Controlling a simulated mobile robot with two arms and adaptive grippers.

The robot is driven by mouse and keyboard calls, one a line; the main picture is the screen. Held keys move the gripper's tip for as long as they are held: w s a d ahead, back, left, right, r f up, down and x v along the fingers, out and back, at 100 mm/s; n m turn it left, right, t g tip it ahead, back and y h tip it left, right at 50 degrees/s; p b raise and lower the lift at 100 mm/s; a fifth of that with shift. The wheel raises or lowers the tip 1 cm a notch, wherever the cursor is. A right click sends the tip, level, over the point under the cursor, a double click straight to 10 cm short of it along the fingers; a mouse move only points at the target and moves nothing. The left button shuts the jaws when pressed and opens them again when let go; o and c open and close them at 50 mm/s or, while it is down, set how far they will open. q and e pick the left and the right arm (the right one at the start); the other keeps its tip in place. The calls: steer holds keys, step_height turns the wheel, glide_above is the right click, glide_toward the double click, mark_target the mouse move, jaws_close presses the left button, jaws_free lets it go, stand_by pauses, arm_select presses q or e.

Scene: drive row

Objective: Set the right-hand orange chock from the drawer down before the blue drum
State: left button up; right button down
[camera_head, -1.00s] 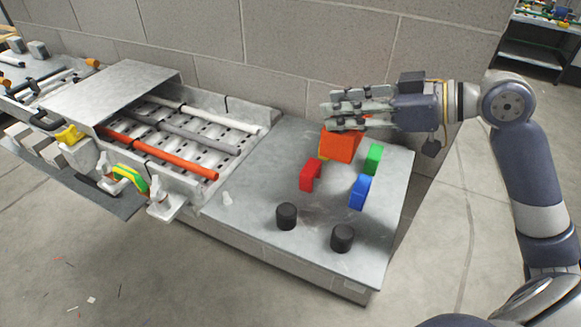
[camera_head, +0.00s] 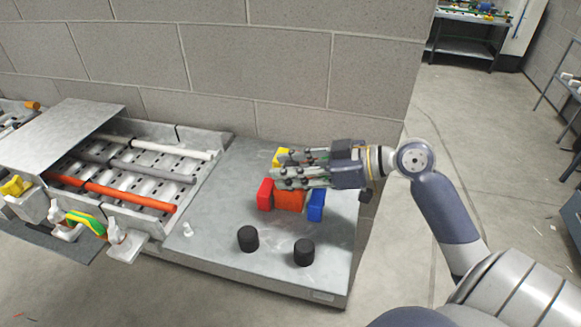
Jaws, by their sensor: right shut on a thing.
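My right gripper (camera_head: 282,172) comes in from the right over the grey table and is shut on an orange block (camera_head: 290,200), which I take to be the orange chock. The block sits low between a red block (camera_head: 265,195) on its left and a blue block (camera_head: 316,205) on its right. The fingers hide its top, and I cannot tell whether it touches the table or the blocks. No blue drum or drawer can be made out. My left gripper is not in view.
A yellow block (camera_head: 281,157) stands behind the gripper. Two black cylinders (camera_head: 248,239) (camera_head: 304,252) stand in front on the grey table (camera_head: 210,262). A roller tray with an orange rod (camera_head: 115,193) lies left. A block wall (camera_head: 290,75) is behind.

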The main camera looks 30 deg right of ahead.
steer(key=c, duration=1.6)
jaws_free()
steer(key=shift+f, duration=0.15)
steer(key=o, duration=0.4)
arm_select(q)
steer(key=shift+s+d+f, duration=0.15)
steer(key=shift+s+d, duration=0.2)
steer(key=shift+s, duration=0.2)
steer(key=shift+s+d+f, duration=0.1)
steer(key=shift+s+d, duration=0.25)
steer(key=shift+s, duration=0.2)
